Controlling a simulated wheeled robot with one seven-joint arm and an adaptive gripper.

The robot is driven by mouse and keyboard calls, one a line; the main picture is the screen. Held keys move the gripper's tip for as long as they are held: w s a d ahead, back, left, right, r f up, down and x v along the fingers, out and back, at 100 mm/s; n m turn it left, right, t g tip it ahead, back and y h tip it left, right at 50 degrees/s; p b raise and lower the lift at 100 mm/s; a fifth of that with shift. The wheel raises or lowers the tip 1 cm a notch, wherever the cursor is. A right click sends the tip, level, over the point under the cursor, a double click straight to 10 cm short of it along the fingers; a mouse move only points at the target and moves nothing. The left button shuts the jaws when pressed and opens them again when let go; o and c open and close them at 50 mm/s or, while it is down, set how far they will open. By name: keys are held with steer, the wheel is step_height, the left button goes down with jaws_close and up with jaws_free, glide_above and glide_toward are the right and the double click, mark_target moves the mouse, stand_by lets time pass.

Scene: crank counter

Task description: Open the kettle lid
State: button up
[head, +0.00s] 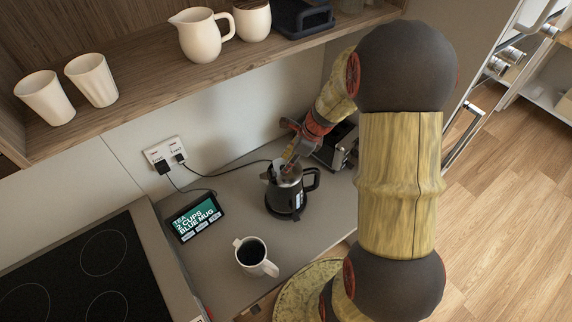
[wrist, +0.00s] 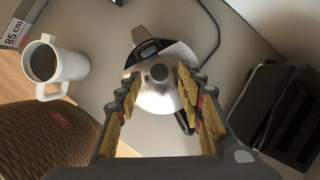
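The black kettle (head: 284,199) stands upright on the counter with its handle on the right in the head view. Its round steel lid (wrist: 157,99) with a dark knob (wrist: 159,73) shows in the wrist view and appears flat on top. My gripper (head: 290,158) is directly over the kettle, pointing down. In the wrist view my gripper (wrist: 159,79) is open, with one yellow-padded finger on each side of the knob. A gap shows between each finger and the knob. The fingers hide parts of the lid's rim; I cannot tell their exact height above it.
A white mug (head: 257,257) with dark liquid stands in front of the kettle. A display (head: 196,218) is to its left, and a dark toaster (head: 338,146) is behind right. A shelf (head: 150,85) with cups overhangs the back. The cooktop (head: 80,270) is at left.

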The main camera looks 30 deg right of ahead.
steer(key=shift+x, duration=0.8)
steer(key=shift+c, duration=1.4)
jaws_close()
